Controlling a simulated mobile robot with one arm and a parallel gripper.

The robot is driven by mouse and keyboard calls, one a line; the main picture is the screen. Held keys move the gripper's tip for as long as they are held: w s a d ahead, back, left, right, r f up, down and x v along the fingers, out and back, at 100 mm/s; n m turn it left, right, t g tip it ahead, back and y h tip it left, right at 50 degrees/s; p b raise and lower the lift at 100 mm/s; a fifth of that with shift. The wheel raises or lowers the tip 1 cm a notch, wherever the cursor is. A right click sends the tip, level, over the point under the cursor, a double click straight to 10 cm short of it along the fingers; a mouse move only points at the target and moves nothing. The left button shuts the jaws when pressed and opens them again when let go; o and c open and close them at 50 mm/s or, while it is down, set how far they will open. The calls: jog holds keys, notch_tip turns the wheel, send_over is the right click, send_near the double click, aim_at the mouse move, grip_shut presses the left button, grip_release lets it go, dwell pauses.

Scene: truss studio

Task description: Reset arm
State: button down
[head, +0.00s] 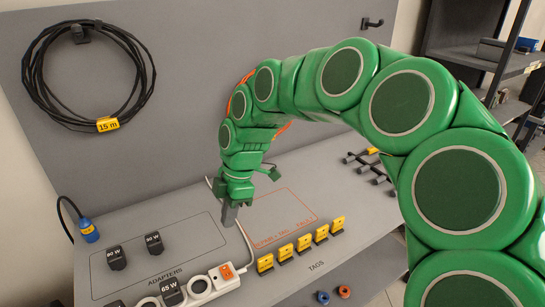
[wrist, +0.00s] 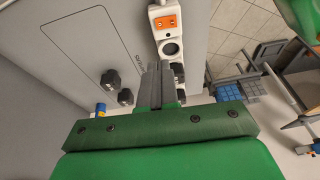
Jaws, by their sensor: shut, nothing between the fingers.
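My green arm arches across the head view from the right. My gripper (head: 230,214) points down over the bench, close to the white cable of the power strip (head: 227,281). I cannot tell whether it touches the cable. In the wrist view my gripper (wrist: 160,70) shows its dark fingers together with nothing between them. The power strip also shows in the wrist view (wrist: 163,13), beyond the fingertips, with an orange switch. The fingers hide part of it.
Black adapters (head: 154,245) stand in the outlined area at left, and one sits on the strip. Several yellow tags (head: 304,243) stand along the front. A coiled black cable (head: 33,62) hangs on the back panel. A blue plug (head: 88,230) is at far left. Shelves stand at right.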

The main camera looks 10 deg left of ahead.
jog(key=s+d+r+m, duration=0.2)
jog(key=s+d+m, duration=0.15)
jog(key=d, duration=0.35)
jog(key=s+d+r+m+t+h, duration=0.1)
jog(key=s+d+m, duration=0.1)
jog(key=d+m, duration=0.45)
jog(key=s+d+r+m, duration=0.2)
jog(key=d, duration=0.6)
jog(key=s+d+f+m+h, duration=0.1)
jog(key=s+d+f+m, duration=0.2)
jog(key=s+d+m, duration=1.1)
jog(key=shift+s+d+f+m, duration=0.2)
jog(key=shift+s+d+m, duration=0.15)
jog(key=shift+d, duration=0.5)
